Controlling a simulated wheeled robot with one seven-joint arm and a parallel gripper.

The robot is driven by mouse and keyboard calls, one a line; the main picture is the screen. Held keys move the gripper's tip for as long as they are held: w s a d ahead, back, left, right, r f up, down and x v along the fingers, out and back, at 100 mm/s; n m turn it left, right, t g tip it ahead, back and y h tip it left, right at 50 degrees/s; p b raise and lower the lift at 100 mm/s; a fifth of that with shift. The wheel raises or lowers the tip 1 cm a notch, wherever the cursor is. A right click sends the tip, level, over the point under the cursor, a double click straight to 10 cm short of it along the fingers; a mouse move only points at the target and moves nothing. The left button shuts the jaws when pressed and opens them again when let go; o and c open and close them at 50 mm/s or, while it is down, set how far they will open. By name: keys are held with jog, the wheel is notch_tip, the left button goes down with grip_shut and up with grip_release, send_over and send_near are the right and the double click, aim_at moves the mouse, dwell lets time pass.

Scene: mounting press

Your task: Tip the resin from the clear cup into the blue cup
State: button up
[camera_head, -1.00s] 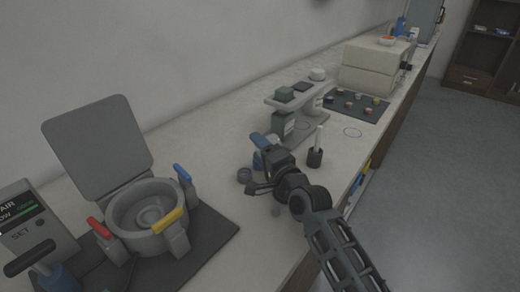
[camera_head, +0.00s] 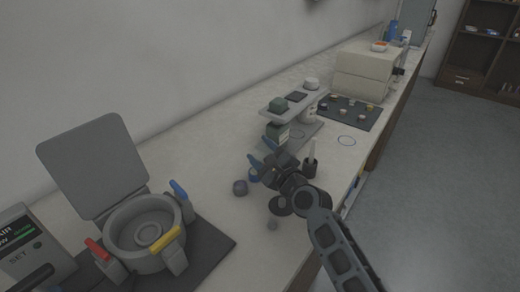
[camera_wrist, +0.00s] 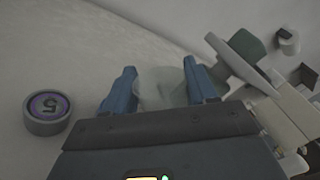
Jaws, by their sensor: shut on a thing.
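My gripper (camera_head: 263,156) is over the bench in the middle of the head view. In the wrist view its two blue fingers (camera_wrist: 160,86) are shut on a pale, see-through cup (camera_wrist: 160,88), which I take as the clear cup. The cup looks tilted, and its contents cannot be made out. I cannot make out the blue cup in the wrist view.
A stand with green blocks (camera_head: 290,112) is behind. The open press (camera_head: 150,232) is at left.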

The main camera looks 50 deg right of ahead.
jog(key=m+p, duration=0.1)
jog(key=r+m+p, duration=0.1)
jog(key=m, duration=0.1)
jog(key=shift+s+d+r, duration=0.1)
jog(key=shift+d+r, duration=0.1)
jog(key=shift+r, duration=0.05)
jog(key=m+p, duration=0.1)
jog(key=r+m+p, duration=0.1)
jog(key=m+p, duration=0.1)
jog(key=shift+r+m, duration=0.1)
jog(key=shift+m, duration=0.2)
jog(key=shift+d+r+m, duration=0.1)
jog(key=shift+r+m, duration=0.15)
jog(key=shift+m, duration=0.95)
